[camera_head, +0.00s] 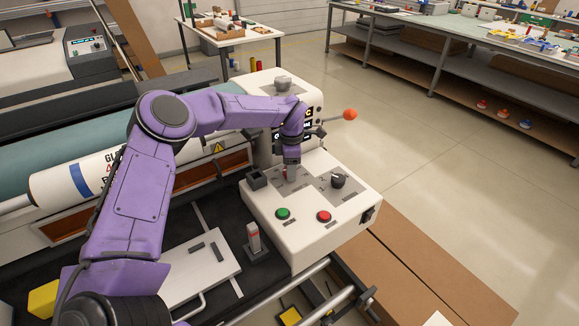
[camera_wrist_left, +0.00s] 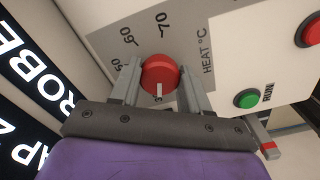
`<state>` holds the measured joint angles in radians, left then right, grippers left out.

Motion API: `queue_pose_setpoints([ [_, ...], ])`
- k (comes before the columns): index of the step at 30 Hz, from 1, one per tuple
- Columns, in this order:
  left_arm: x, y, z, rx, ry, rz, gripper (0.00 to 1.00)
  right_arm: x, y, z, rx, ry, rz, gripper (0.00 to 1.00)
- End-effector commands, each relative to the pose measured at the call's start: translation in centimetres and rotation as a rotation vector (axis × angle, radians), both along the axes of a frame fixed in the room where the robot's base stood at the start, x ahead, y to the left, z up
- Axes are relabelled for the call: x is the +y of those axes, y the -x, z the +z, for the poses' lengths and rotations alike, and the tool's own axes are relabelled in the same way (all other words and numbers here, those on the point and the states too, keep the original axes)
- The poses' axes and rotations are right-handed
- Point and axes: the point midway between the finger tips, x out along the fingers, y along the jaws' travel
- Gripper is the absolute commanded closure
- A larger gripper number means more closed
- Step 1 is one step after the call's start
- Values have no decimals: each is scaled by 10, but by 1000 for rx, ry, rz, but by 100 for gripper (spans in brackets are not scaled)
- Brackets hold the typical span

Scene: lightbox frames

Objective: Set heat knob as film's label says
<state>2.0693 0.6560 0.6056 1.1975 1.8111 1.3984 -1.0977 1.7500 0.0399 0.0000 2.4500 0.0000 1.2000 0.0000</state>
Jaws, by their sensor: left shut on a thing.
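The red heat knob (camera_wrist_left: 160,74) sits on the white control box (camera_head: 262,208) by the print HEAT °C. My left gripper (camera_wrist_left: 158,82) is shut on the knob, one finger on each side. The knob's white mark points toward the gripper palm in the left wrist view; the number there is mostly hidden. The scale print 70 shows clear of the fingers. In the head view, my left gripper (camera_head: 291,172) reaches down to the box and mostly hides the knob. The film roll (camera_head: 62,187) has a white label with a blue band; my left arm covers most of its print.
A green button (camera_head: 282,213), a red button (camera_head: 324,216) and a black knob (camera_head: 338,181) are on the same box. An orange ball-ended lever (camera_head: 350,114) stands behind it. A work table (camera_head: 470,45) is at the back right, with open floor before it.

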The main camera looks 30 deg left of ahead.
Motion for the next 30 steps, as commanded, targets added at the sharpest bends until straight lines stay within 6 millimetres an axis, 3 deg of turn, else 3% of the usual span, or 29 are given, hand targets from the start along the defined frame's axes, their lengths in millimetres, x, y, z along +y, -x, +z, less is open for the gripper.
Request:
queue_pose_setpoints([
  [18,0,2,1,-2,-2,-565,85,0,0,16,0,0,0,100],
  [30,0,3,0,1,-2,-794,85,0,0,21,0,0,0,100],
])
